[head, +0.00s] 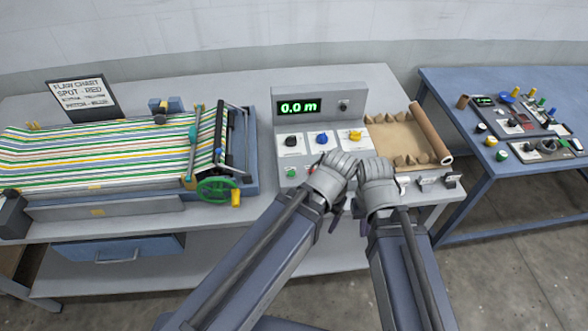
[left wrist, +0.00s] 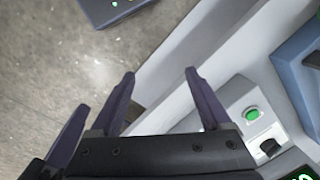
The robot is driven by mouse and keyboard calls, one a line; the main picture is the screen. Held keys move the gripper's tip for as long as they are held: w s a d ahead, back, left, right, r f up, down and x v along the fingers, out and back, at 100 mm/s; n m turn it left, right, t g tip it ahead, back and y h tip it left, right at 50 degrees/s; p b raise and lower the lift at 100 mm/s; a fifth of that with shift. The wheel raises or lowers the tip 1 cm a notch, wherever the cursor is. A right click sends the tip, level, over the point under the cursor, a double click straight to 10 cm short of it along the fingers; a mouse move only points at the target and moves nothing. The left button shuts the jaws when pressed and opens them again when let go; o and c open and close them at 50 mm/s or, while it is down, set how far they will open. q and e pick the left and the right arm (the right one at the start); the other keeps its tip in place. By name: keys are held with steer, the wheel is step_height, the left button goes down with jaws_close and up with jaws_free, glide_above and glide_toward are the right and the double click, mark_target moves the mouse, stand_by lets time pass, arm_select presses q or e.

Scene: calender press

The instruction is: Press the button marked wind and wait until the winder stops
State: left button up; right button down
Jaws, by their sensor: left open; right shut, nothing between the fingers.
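The control panel (head: 300,150) stands mid-table with a green display reading 0.0 m (head: 298,107). Black, blue and yellow knobs sit in a row on it, and a green button (head: 291,173) is at its left. Labels are too small to read, so I cannot tell which button says wind. My left gripper (left wrist: 160,74) is open and empty in the left wrist view; a green button (left wrist: 252,114) and a black switch show to its right, apart from the fingers. My right gripper (head: 363,226) is shut and empty by the panel's front edge. My arms hide part of the panel.
A striped web machine with a green handwheel (head: 218,189) is at left. A brown roll (head: 430,132) lies right of the knobs. A blue table (head: 510,85) with small controls stands at right. Bare floor shows in front of it.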

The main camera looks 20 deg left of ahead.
arm_select(q)
steer(key=shift+c, duration=0.2)
jaws_close()
stand_by(0.6)
stand_by(1.1)
